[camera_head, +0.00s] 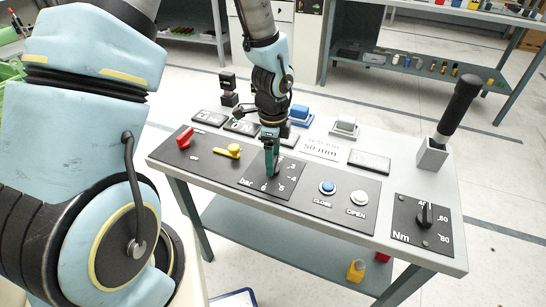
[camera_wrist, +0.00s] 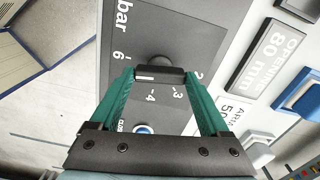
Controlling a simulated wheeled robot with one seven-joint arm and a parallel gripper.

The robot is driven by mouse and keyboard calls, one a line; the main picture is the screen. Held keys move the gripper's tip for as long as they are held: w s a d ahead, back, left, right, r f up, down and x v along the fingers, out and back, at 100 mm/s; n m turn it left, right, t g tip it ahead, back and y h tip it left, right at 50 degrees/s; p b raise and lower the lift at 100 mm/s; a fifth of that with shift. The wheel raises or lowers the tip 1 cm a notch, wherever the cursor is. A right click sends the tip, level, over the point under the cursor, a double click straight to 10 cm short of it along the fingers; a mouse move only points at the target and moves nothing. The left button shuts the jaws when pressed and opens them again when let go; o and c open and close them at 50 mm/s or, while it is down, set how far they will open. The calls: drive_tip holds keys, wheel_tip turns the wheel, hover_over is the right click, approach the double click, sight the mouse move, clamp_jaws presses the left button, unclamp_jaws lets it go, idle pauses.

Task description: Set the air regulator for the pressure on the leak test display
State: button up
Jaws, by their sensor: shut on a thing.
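The air regulator is a black panel marked "bar" with a numbered dial (camera_head: 254,184). Its numerals 2, 3, 4 and 6 also show in the wrist view (camera_wrist: 190,45). My gripper (camera_head: 271,167) points down onto the dial. In the wrist view, my gripper's green fingers (camera_wrist: 160,77) close on either side of the dark regulator knob (camera_wrist: 160,70), which carries a short white line. The knob is mostly hidden by the fingers in the head view, and its exact setting is unclear. Several dark display plates stand behind the panel, one of them (camera_head: 369,161) unreadable; I cannot tell which is the leak test display.
Farther right are an Nm dial (camera_head: 425,215) and a black-handled tool (camera_head: 459,105) in a holder.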

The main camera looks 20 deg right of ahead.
drive_tip(key=c, duration=0.4)
drive_tip(key=shift+n, duration=0.3)
drive_tip(key=n, duration=0.3)
drive_tip(key=shift+n+b, duration=0.3)
drive_tip(key=shift+b, duration=0.05)
drive_tip(key=n, duration=0.3)
drive_tip(key=shift+n+b, duration=0.3)
drive_tip(key=n, duration=0.5)
drive_tip(key=shift+n, duration=0.3)
drive_tip(key=n, duration=0.4)
drive_tip(key=shift+n, duration=0.3)
